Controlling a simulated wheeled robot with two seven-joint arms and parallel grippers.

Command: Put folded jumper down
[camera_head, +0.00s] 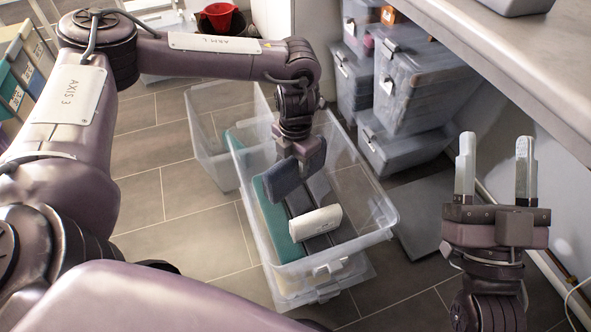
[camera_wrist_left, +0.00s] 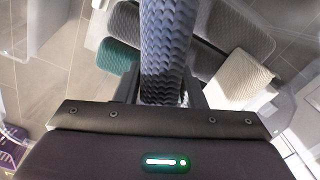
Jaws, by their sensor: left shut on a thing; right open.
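My left gripper (camera_head: 290,172) is shut on a folded blue-grey knit jumper (camera_head: 281,181) and holds it over a clear plastic tub (camera_head: 376,222). The jumper (camera_wrist_left: 168,45) stands on edge between the fingers in the left wrist view. The tub holds a teal folded item (camera_head: 272,222) along its left side and a cream folded item (camera_head: 315,222) near its front; dark grey folded items (camera_wrist_left: 218,42) also show in the wrist view. Whether the jumper touches anything below is unclear. My right gripper (camera_head: 494,145) is open and empty at the right.
Another clear tub (camera_head: 206,150) stands behind and left of this one. Stacked lidded boxes (camera_head: 415,85) stand at the back right, beneath a grey worktop (camera_head: 500,50). A red bucket (camera_head: 218,14) is at the back. Tiled floor is free at left.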

